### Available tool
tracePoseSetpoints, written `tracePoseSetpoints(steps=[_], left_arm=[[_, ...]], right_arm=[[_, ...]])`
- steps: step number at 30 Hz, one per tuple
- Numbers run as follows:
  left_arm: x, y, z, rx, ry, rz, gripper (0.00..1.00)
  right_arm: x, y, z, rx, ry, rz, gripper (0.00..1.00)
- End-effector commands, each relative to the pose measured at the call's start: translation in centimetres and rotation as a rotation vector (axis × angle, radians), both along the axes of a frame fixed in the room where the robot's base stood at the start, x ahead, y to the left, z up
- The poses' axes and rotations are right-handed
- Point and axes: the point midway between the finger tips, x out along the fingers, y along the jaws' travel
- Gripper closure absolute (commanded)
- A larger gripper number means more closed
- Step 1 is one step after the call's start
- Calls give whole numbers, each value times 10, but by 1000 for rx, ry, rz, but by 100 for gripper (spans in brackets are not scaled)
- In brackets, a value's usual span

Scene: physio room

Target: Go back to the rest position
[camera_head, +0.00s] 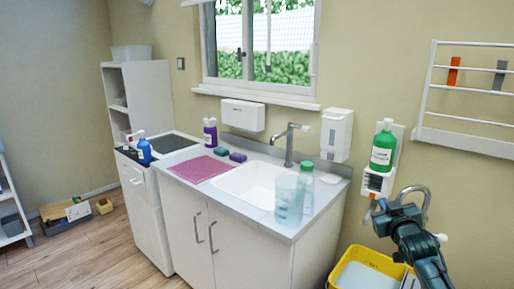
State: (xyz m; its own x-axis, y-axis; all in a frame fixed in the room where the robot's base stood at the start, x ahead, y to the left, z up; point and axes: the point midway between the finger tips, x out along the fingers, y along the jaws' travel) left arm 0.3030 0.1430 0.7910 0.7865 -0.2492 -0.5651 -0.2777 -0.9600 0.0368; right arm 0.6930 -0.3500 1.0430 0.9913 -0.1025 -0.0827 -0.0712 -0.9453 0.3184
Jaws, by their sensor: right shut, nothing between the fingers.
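My right gripper (399,197) is at the lower right of the head view, its arm coming up from the bottom edge. It is shut and empty, in front of the wall to the right of the sink counter. A green bottle (384,148) sits in a white wall holder (373,184) just above and left of it, apart from the fingers as far as I can tell. My left gripper is not in view.
The sink counter (258,222) bears a pink cloth (201,169), a clear bluish cup (288,200) and bottles. A yellow bin (371,257) stands on the floor below my right arm. A wall rack (468,96) hangs at the upper right. Floor at left is mostly free.

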Motion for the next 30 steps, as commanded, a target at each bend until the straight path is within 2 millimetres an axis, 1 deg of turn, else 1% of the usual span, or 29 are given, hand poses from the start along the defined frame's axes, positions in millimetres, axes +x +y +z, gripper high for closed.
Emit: tracePoseSetpoints(steps=[1, 5, 6, 8, 9, 11, 12, 14, 15, 16, 17, 18, 20, 21, 24, 27, 30], left_arm=[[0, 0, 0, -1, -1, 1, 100], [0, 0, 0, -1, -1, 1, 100], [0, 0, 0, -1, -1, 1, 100], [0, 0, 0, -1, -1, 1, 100], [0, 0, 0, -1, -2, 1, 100], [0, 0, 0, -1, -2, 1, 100], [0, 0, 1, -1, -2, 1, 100], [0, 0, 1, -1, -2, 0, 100], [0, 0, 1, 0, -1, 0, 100], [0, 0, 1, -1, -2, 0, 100], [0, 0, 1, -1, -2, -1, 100], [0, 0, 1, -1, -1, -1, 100], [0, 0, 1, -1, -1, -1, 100], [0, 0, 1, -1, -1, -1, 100], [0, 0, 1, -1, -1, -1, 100], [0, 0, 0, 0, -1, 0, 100], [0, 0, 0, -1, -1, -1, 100]], right_arm=[[-13, 14, -29, -1, 37, 22, 100], [-43, 40, -76, 7, 96, 66, 100], [-55, 49, -91, 12, 116, 80, 100], [-75, 64, -115, 22, 150, 104, 100], [-91, 74, -132, 31, 176, 120, 100], [-119, 91, -157, 49, 215, 147, 100], [-140, 103, -173, 63, 244, 165, 100], [-176, 122, -196, 89, 290, 191, 100], [-201, 134, -210, 109, 322, 208, 100], [-220, 143, -218, 127, 345, 218, 100], [-239, 152, -226, 143, 369, 229, 100], [-264, 162, -235, 165, 397, 240, 100], [-297, 175, -243, 199, 436, 253, 100], [-317, 183, -247, 220, 460, 260, 100], [-356, 196, -251, 262, 505, 267, 100], [-379, 204, -251, 288, 532, 271, 100], [-389, 207, -250, 300, 543, 272, 100]])
